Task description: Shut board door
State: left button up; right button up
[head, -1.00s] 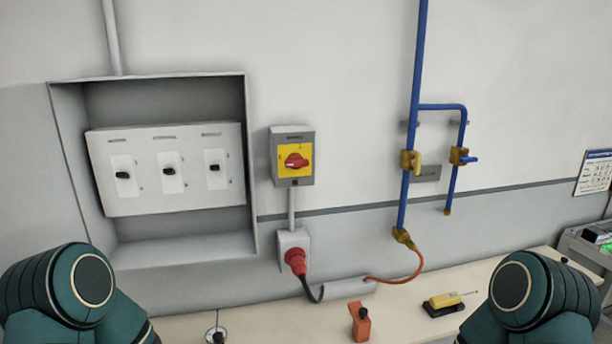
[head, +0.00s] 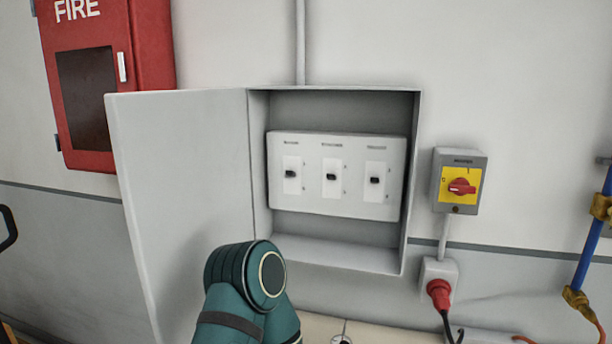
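The board is a grey wall box (head: 412,190) standing open, with a white panel (head: 335,203) of three black switches inside. Its grey door (head: 185,200) is hinged on the box's left edge and swung wide open to the left. A green joint of my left arm shows at the bottom middle, in front of the door's lower right part and the box's lower left corner. Neither gripper is in the picture.
A red fire cabinet (head: 105,85) hangs on the wall behind and left of the door. A yellow and grey isolator with a red knob (head: 460,185) is right of the box, above a red plug (head: 438,292). A blue pipe (head: 592,240) runs at the right edge. A bench top (head: 375,332) lies below.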

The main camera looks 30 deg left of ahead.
aim_at(181, 156)
jog(key=k+j+u, duration=0.2)
jog(key=k, duration=0.2)
jog(key=k+j+z, duration=0.2)
jog(key=j, duration=1.55)
jog(key=j+z, duration=0.2)
jog(key=j, duration=1.6)
jog(key=i, duration=0.05)
